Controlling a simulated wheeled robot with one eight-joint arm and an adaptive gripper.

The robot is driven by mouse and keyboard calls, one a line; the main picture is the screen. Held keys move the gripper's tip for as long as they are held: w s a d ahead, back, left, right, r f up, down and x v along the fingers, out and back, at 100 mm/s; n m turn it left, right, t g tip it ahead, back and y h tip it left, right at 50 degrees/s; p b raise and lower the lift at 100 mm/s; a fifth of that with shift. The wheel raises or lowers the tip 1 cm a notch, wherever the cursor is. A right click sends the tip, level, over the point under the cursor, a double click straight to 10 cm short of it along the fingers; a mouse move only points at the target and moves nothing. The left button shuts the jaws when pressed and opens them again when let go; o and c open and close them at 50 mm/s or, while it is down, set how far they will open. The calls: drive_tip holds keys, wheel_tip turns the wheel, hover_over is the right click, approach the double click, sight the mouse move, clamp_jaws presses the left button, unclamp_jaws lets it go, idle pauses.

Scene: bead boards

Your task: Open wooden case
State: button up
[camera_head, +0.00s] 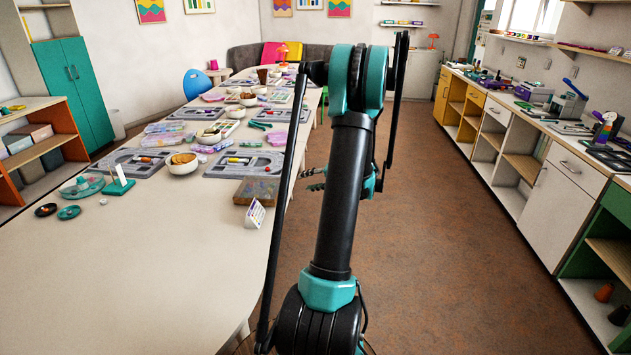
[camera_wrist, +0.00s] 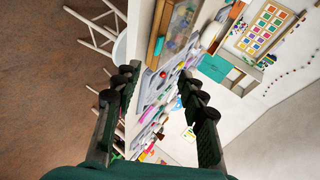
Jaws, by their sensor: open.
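The wooden case (camera_head: 256,191) lies on the near right edge of the long table, a brown flat box with what looks like a clear top. It seems shut. In the wrist view a wood-edged case with colored contents (camera_wrist: 178,28) shows at the top, beyond the fingertips and sideways. My gripper (camera_head: 316,180) is beside the table's right edge, to the right of the case and apart from it, partly hidden by my arm. In the wrist view my gripper (camera_wrist: 158,82) has its two dark fingers spread with nothing between them.
The long white table (camera_head: 130,270) has a bare near end. A small white sign (camera_head: 255,213) stands just in front of the case. Grey bead boards (camera_head: 245,171), a bowl (camera_head: 182,168) and plastic boxes lie behind. The floor (camera_head: 450,230) on the right is clear up to the cabinets.

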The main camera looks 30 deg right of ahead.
sight(281, 188)
drive_tip(key=x, duration=1.3)
clamp_jaws()
drive_tip(key=shift+w+a+r+n+g+h, duration=0.2)
drive_tip(key=shift+r+g+h, duration=0.2)
drive_tip(key=shift+r, duration=0.5)
drive_tip(key=shift+w+a+r+n+g+h, duration=0.15)
drive_tip(key=shift+r+g+h, duration=0.2)
drive_tip(key=shift+r, duration=0.55)
drive_tip(key=shift+s, duration=0.1)
